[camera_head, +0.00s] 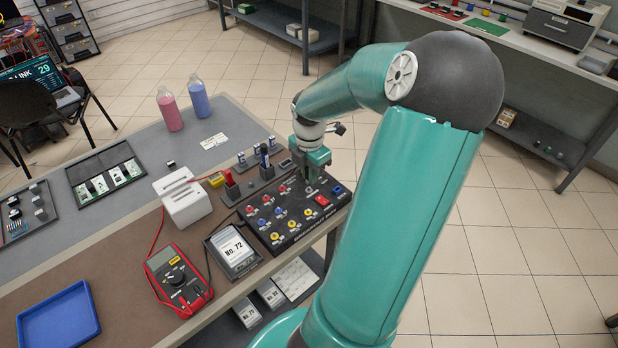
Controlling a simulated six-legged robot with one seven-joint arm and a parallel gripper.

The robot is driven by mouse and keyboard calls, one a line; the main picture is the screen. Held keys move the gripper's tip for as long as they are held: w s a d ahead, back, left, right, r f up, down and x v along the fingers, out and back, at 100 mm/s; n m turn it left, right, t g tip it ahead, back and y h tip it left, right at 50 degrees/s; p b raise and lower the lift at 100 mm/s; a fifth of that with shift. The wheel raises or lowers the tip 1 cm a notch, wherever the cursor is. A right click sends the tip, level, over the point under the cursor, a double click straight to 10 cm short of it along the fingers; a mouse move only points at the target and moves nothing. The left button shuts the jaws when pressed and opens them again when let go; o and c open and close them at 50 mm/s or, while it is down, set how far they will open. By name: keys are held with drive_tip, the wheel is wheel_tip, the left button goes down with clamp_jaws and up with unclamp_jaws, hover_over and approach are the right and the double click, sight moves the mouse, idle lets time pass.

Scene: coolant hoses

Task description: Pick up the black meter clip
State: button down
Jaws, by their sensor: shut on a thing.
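My gripper (311,178) points down over the back right part of the black terminal panel (291,242). Its jaws are shut on a small dark thing, apparently the black meter clip, which the fingers mostly hide. I cannot tell whether the clip touches the panel. The red and black multimeter (178,281) lies on the brown mat to the left of the panel, with red leads running from it. A red clip (229,178) stands upright in a dark holder behind the panel.
The panel carries several red, blue and yellow terminals and a red switch (323,201). A No.72 display (233,250), a white slotted block (182,196) and dark holders crowd around it. A blue tray (59,318) lies at front left. Two bottles (169,108) stand at the back.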

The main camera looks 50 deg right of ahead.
drive_tip(key=s+a+r, duration=0.9)
drive_tip(key=r, duration=0.3)
drive_tip(key=shift+s, duration=0.4)
idle(0.8)
drive_tip(key=shift+r, duration=0.1)
